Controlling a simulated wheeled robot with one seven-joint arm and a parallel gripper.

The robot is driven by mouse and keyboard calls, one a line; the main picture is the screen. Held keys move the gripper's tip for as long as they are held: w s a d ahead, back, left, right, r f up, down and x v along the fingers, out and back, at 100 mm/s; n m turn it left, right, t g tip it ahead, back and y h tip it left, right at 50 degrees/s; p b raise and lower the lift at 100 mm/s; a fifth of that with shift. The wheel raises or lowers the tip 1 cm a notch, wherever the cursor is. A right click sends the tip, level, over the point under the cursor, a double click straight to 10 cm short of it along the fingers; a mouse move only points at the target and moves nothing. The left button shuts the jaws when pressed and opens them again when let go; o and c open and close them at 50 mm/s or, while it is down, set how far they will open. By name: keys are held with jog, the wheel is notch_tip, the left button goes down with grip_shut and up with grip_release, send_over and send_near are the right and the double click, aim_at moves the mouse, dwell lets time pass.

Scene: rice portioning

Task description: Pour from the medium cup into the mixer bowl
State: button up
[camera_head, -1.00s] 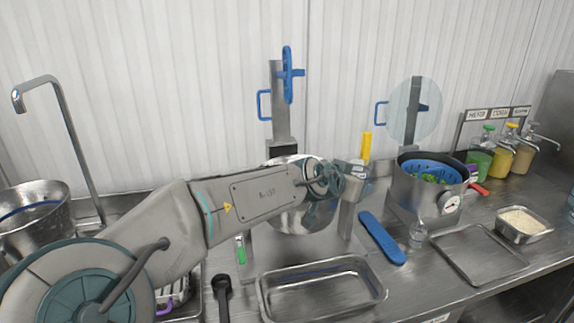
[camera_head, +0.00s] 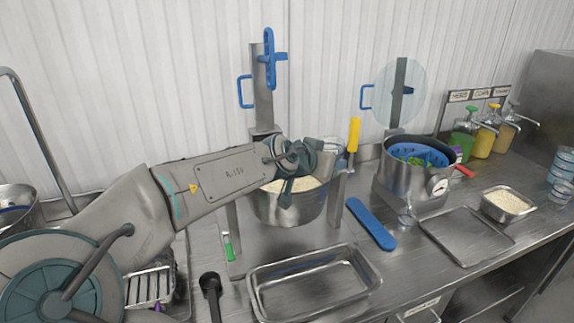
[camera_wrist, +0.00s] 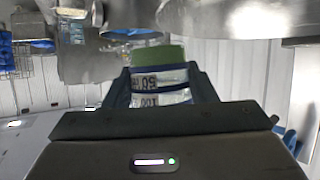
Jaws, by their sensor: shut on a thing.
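The steel mixer bowl (camera_head: 287,212) stands below the mixer in the head view, with pale grain (camera_head: 290,185) visible inside. My gripper (camera_head: 316,155) is above the bowl's right rear side. It is shut on a clear cup (camera_head: 330,146), partly hidden by my wrist. In the wrist view the cup (camera_wrist: 158,84) sits between the two dark fingers, with printed markings, blue bands and a green end. That view is turned over, and the cup's exact tilt and contents are unclear. A large steel curved surface at its top right may be the mixer bowl (camera_wrist: 235,18).
An empty steel tray (camera_head: 313,285) lies in front of the bowl. A blue paddle (camera_head: 370,223), a pot with a blue basket (camera_head: 415,165), a flat tray (camera_head: 466,236) and a grain pan (camera_head: 508,204) are to the right. Stacked clear cups (camera_head: 562,172) stand at the far right.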

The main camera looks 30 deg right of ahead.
jog(key=shift+w+a+r+n, duration=0.1)
jog(key=shift+w+r+n, duration=0.1)
jog(key=shift+w+n, duration=0.1)
jog(key=shift+w+a+f+n+g+h+b, duration=0.2)
jog(key=shift+w+f+n+g+h+b, duration=0.25)
jog(key=shift+n+g, duration=0.2)
jog(key=shift+w+a+r+n+g+p, duration=0.2)
jog(key=shift+w+r+n+g+p, duration=0.25)
jog(key=shift+w+r+n+p, duration=0.15)
jog(key=shift+w+a+f+n+g+h+b, duration=0.3)
jog(key=shift+w+f+n+g+h, duration=0.25)
jog(key=shift+w+f+n, duration=0.25)
jog(key=shift+f+n, duration=0.1)
jog(key=shift+n, duration=0.25)
jog(key=shift+w+a+r+n+g+h+p, duration=0.1)
jog(key=shift+r+n+g+h+p, duration=0.5)
jog(key=shift+n, duration=0.4)
jog(key=shift+r+n+g+h+p, duration=0.35)
jog(key=shift+r+n+h+p, duration=0.3)
jog(key=shift+n, duration=0.35)
dwell(0.8)
jog(key=shift+w+a+r+n+h+p, duration=0.15)
jog(key=shift+w+r+n+p, duration=0.1)
jog(key=shift+w+n, duration=0.1)
jog(key=shift+w+a+r+n+h+p, duration=0.1)
jog(key=shift+w+n+p, duration=0.15)
jog(key=shift+w+n, duration=0.1)
dwell(0.6)
